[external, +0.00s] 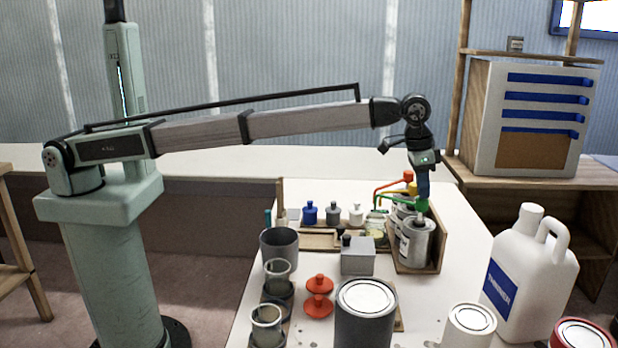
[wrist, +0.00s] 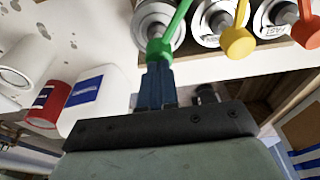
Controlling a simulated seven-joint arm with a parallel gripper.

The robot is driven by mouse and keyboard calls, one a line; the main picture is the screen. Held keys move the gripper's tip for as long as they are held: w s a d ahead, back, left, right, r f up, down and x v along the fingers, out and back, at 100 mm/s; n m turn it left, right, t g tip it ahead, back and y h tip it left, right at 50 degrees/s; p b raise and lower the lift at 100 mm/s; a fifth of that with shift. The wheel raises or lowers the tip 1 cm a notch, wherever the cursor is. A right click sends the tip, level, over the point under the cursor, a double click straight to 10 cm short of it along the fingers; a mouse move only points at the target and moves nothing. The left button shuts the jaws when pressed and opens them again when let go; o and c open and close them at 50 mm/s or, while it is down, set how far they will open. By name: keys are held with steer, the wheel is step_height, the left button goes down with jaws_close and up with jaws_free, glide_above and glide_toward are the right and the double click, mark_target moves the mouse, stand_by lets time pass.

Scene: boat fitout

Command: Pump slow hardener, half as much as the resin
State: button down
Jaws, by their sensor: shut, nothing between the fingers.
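Three pump cans stand in a row in a wooden rack (external: 437,258). The nearest can (external: 415,248) has a green pump head, which in the wrist view (wrist: 160,48) sits right at my fingertips. Beyond it are a yellow pump head (wrist: 237,42) and an orange-red one (wrist: 305,33). The can under the orange-red head is marked FAST; I cannot read the other labels. A clear cup (external: 376,226) stands left of the cans, near the spouts. My gripper (external: 422,200) points down over the green pump, its blue fingers (wrist: 157,75) shut and empty. I cannot tell whether they touch the head.
A grey box (external: 357,256), a dark grey can (external: 366,318) and red stacked discs (external: 318,295) stand left and in front. Small bottles (external: 333,214) line a back tray. A white jug (external: 528,265) stands at right. Bench between jug and rack is clear.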

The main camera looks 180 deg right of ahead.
steer(key=shift+f, duration=0.25)
steer(key=shift+d+x, duration=0.25)
steer(key=shift+x, duration=0.85)
steer(key=shift+r, duration=0.15)
steer(key=shift+a+v, duration=0.2)
steer(key=shift+v, duration=0.65)
steer(key=shift+a+v, duration=0.15)
steer(key=shift+v, duration=0.7)
steer(key=shift+r, duration=0.1)
